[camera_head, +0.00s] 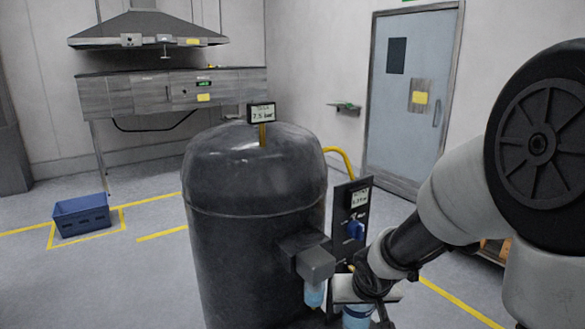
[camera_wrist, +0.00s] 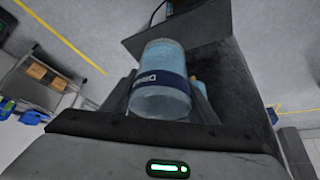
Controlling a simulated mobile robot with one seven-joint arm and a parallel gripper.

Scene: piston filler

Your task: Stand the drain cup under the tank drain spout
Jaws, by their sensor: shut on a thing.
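The drain cup is a clear light-blue cylinder with a dark band lettered "DRAIN". In the wrist view the cup (camera_wrist: 160,100) stands between the two fingers of my gripper (camera_wrist: 163,92), which is shut on its sides. In the head view the cup (camera_head: 357,318) shows at the bottom edge, partly cut off, below my gripper (camera_head: 358,305). The dark tank (camera_head: 255,230) stands just left of the gripper. The drain spout cannot be made out; the tank's lower part is out of frame.
A grey block with a pale-blue bowl (camera_head: 315,293) juts from the tank close left of my gripper. A panel with a display and blue knob (camera_head: 352,215) rises behind it. A blue crate (camera_head: 82,215) sits on the floor at left. A door (camera_head: 410,100) is at the back.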

